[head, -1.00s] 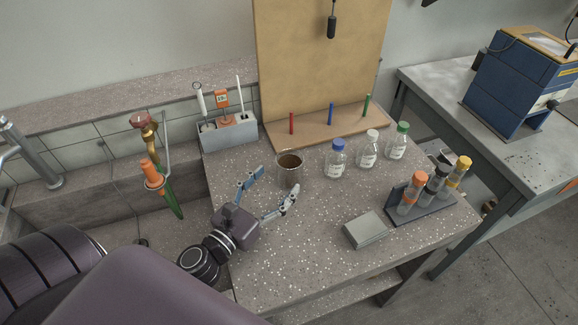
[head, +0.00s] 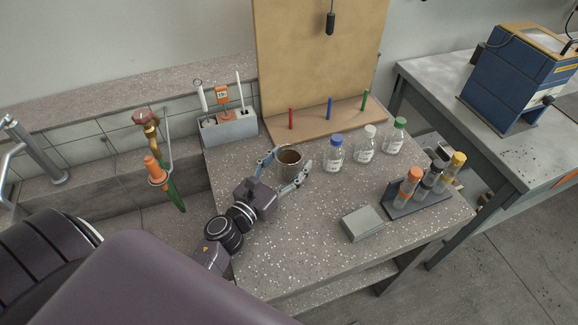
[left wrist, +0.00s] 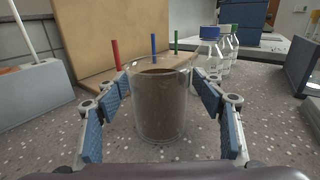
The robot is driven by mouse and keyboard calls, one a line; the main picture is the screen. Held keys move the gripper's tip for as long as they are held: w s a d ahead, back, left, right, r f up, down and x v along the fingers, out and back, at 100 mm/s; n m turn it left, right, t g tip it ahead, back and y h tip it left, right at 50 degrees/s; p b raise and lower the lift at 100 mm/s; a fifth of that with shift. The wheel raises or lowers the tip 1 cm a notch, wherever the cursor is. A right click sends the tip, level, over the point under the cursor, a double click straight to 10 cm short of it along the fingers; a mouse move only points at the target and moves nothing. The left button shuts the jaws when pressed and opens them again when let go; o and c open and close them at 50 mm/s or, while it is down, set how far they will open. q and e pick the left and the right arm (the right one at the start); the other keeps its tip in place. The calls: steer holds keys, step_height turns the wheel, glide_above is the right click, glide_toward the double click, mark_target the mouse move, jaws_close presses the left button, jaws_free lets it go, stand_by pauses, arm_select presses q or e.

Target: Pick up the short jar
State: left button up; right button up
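The short jar (head: 290,165) is a clear glass jar with brown contents, upright on the speckled bench top. It also shows in the middle of the left wrist view (left wrist: 161,105). My left gripper (head: 286,167) is open, with one finger on each side of the jar. In the left wrist view (left wrist: 162,100) gaps show between both finger pads and the glass, so the fingers do not appear to grip it. My right gripper does not show in either view.
Three capped bottles (head: 363,151) stand right of the jar. A grey box (head: 362,223) and a rack of capped tubes (head: 420,199) are at the right front. A grey holder (head: 229,129) stands behind left. A pegboard base (head: 310,124) lies behind the jar.

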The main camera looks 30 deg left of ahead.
arm_select(q)
steer(key=shift+d, duration=0.2)
steer(key=c, duration=1)
step_height(320, 180, up, 19)
steer(key=p, duration=1)
steer(key=shift+n+y, duration=0.6)
steer(key=shift+y, duration=0.3)
steer(key=s+d+b, duration=0.1)
steer(key=s+d, duration=0.1)
steer(key=s, duration=0.3)
steer(key=s+d+b, duration=0.1)
steer(key=s+d, duration=0.1)
steer(key=s, duration=0.4)
steer(key=s+d+b, duration=0.1)
steer(key=s+d, duration=0.2)
steer(key=s, duration=0.2)
steer(key=shift+s, duration=0.3)
